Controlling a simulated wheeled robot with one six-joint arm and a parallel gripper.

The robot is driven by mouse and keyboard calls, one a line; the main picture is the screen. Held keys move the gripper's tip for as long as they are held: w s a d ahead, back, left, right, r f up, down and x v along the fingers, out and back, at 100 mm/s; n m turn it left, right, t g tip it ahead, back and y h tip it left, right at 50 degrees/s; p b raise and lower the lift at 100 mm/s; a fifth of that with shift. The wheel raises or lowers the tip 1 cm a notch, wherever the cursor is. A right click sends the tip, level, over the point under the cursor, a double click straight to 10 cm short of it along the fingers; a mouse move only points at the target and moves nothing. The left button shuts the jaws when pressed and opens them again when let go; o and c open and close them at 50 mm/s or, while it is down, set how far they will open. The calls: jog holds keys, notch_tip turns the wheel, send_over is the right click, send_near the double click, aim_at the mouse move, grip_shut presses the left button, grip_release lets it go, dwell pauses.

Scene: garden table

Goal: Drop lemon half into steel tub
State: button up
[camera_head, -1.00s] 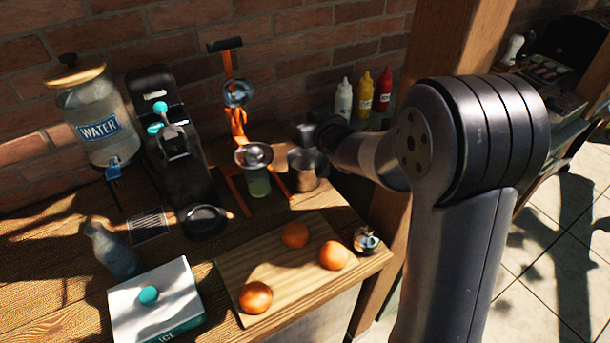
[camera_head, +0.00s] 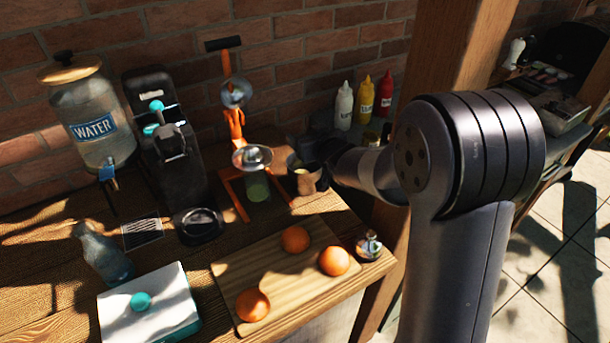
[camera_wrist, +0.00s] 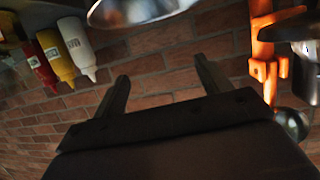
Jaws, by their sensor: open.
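The steel tub (camera_head: 306,182) stands at the back of the table, just right of the juicer. In the wrist view, a shiny metal rim at the top edge looks like the tub (camera_wrist: 140,10). My gripper (camera_head: 306,152) is right at the tub's top in the head view, partly covering it. In the wrist view, my gripper (camera_wrist: 161,70) has its two fingers apart with nothing between them, and brick wall behind. I cannot make out a lemon half in either view. The tub's inside is hidden.
The orange juicer (camera_head: 236,130) stands close left of the tub, with a glass (camera_head: 257,187) under it. Sauce bottles (camera_head: 365,98) stand behind to the right. A cutting board (camera_head: 285,275) with oranges lies in front. A water jar (camera_head: 92,125) and black machine (camera_head: 165,150) are left.

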jog(key=v, duration=1)
jog(key=shift+s+d, duration=0.15)
jog(key=shift+s, duration=0.2)
jog(key=shift+r, duration=0.1)
jog(key=w+a+p, duration=0.3)
jog(key=w+a, duration=0.1)
jog(key=w, duration=0.5)
jog(key=shift+w+a+r, duration=0.15)
jog(key=shift+a+r, duration=0.1)
jog(key=shift+r, duration=0.05)
jog(key=shift+f, duration=0.1)
dwell(0.4)
